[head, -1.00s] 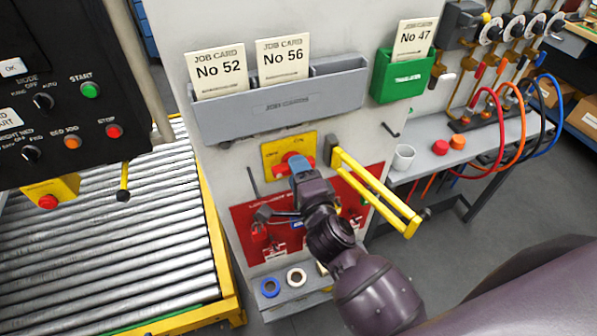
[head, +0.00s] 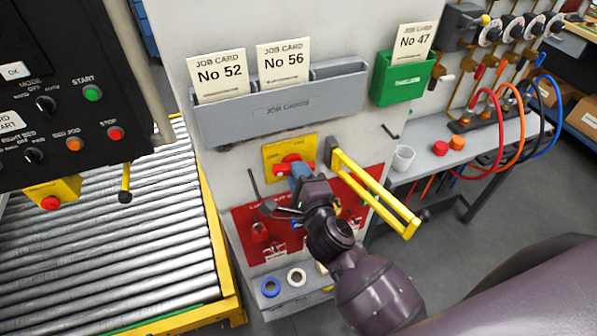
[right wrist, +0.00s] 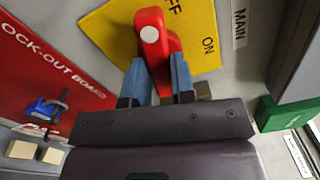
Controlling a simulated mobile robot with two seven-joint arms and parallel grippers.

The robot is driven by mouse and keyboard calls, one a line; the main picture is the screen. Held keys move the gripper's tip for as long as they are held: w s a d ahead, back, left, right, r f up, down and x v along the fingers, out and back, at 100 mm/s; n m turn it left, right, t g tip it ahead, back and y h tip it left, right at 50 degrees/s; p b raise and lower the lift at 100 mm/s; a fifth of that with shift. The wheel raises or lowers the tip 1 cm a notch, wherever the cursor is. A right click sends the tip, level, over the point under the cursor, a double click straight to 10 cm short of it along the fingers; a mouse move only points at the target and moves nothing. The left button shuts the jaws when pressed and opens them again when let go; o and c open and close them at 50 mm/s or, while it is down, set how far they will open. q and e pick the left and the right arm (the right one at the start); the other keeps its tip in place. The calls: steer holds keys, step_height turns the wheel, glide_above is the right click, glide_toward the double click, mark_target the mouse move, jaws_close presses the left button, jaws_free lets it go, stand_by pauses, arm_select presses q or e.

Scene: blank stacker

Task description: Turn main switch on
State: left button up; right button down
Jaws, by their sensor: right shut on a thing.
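The main switch is a red rotary handle (head: 289,163) on a yellow plate (head: 271,156) on the grey cabinet front. In the right wrist view the red handle (right wrist: 152,35) stands between my blue fingertips, and the yellow plate (right wrist: 198,20) carries OFF and ON marks beside a MAIN label (right wrist: 239,24). My right gripper (head: 298,173) is shut on the red handle; its fingers show on both sides of it in the wrist view (right wrist: 160,80). The gripper hides part of the handle in the head view. My left gripper is not in view.
A yellow bar handle (head: 375,190) juts out right of the switch. The red lock-out board (head: 245,222) is below. A grey job card holder (head: 285,108) hangs above. A roller conveyor (head: 120,240) lies left, a shelf with a white cup (head: 403,158) right.

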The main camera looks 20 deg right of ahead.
steer(key=shift+f+m, duration=0.1)
steer(key=shift+m, duration=7.3)
steer(key=c, duration=1)
jaws_free()
steer(key=shift+o, duration=0.2)
steer(key=s+b, duration=0.1)
steer(key=s, duration=0.9)
steer(key=shift+s+d+b, duration=0.15)
steer(key=shift+s+b, duration=0.25)
